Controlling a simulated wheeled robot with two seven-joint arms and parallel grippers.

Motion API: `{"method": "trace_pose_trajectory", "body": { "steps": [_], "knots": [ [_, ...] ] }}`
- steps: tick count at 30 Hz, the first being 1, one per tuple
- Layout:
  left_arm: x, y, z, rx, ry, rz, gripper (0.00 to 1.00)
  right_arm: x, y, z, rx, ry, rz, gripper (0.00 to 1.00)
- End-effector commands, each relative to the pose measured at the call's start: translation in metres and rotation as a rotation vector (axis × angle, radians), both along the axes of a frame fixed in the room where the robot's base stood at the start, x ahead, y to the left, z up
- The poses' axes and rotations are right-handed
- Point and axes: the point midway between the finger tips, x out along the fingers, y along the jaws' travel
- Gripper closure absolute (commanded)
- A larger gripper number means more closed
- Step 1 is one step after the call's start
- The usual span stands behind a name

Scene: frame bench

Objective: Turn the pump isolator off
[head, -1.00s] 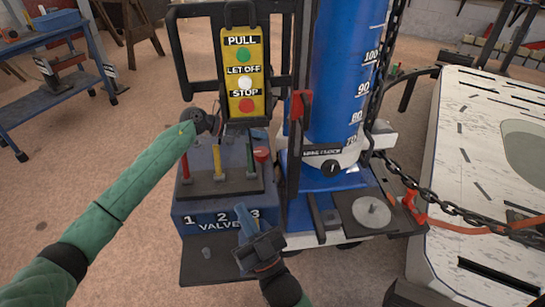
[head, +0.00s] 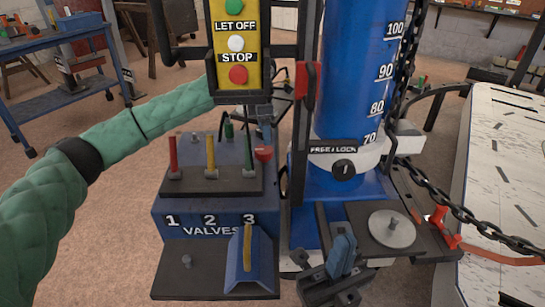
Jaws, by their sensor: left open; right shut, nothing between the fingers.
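No label reading "pump isolator" can be read. A red knob (head: 263,153) stands at the right end of the valve block (head: 165,205), beside red, yellow and green levers. A black dial (head: 344,169) marked FREE/LOCK sits on the blue column's base. My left arm passes behind the yellow button panel. My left gripper (head: 264,114), open, is mostly hidden there, above and behind the red knob; contact cannot be told. My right gripper (head: 341,254) is shut and empty, low in front of the column base, left of the grey disc.
The yellow panel (head: 237,45) hangs above the levers. A blue wedge with a yellow bar (head: 247,255) stands on the front plate. A chain (head: 440,197) runs right from the column. A grey disc (head: 392,229) is at right. A blue cart (head: 70,80) stands back left.

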Motion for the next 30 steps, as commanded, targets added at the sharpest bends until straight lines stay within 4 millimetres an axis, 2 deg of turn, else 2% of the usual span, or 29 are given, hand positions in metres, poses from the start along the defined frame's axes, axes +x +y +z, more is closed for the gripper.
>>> {"method": "trace_pose_trajectory", "body": {
  "steps": [8,22,30],
  "knots": [
    [0.001,0.005,-0.007,0.033,-0.007,0.0,0.24,-0.005,-0.002,-0.001,0.009,-0.024,0.001,1.0],
    [0.001,0.005,-0.068,0.032,-0.007,0.001,0.24,-0.004,0.001,-0.005,0.019,-0.026,0.02,1.0],
    [0.001,0.005,-0.076,0.03,-0.008,0.0,0.24,-0.004,0.001,-0.005,0.021,-0.025,0.025,1.0]
  ]
}}
